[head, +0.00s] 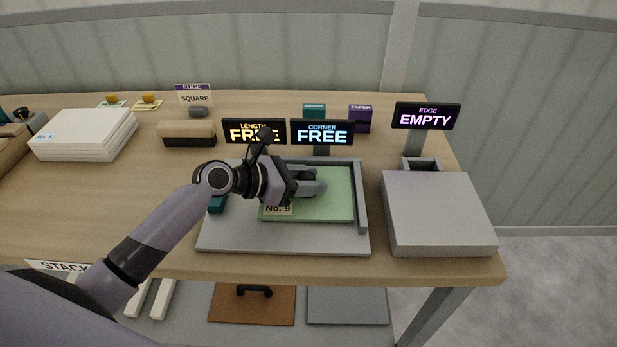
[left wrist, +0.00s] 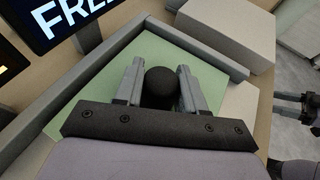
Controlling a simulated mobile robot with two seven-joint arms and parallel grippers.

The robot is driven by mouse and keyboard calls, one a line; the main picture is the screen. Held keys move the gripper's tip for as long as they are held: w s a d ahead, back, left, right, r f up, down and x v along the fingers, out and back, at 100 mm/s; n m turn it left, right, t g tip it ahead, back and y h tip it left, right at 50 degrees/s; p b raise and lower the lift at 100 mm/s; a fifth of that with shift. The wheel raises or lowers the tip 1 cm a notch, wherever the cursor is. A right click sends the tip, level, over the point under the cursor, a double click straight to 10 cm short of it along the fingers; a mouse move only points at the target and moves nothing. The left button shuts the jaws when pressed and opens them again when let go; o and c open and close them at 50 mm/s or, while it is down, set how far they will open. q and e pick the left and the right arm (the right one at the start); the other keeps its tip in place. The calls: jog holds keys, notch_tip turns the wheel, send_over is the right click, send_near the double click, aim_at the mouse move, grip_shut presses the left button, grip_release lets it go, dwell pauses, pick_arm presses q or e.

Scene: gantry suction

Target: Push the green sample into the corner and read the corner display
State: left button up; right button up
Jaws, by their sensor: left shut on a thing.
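The green sample (head: 335,205), a flat plate with a "No. 9" label, lies on a grey tray (head: 285,240). It lies close to the raised fences at the tray's back and right; I cannot tell whether it touches both. It also shows in the left wrist view (left wrist: 110,80), reaching toward the fence corner. My left gripper (head: 318,182) is over the plate. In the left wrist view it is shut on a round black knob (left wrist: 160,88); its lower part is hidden. The corner display (head: 322,133) reads "CORNER FREE". A dark gripper, apparently my right one (left wrist: 290,104), shows small in the left wrist view.
The length display (head: 254,131) reads "FREE", partly covered by my arm. The edge display (head: 426,116) reads "EMPTY" behind a grey block (head: 440,215) right of the tray. White plates (head: 85,135) are stacked at left. A beige-topped block (head: 187,132) stands behind.

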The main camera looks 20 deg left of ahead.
pick_arm(q)
jog(key=shift+f, duration=0.2)
jog(key=shift+w+a, duration=0.2)
jog(key=shift+w, duration=0.2)
dwell(1.1)
jog(key=o, duration=1.3)
jog(key=shift+f, duration=0.1)
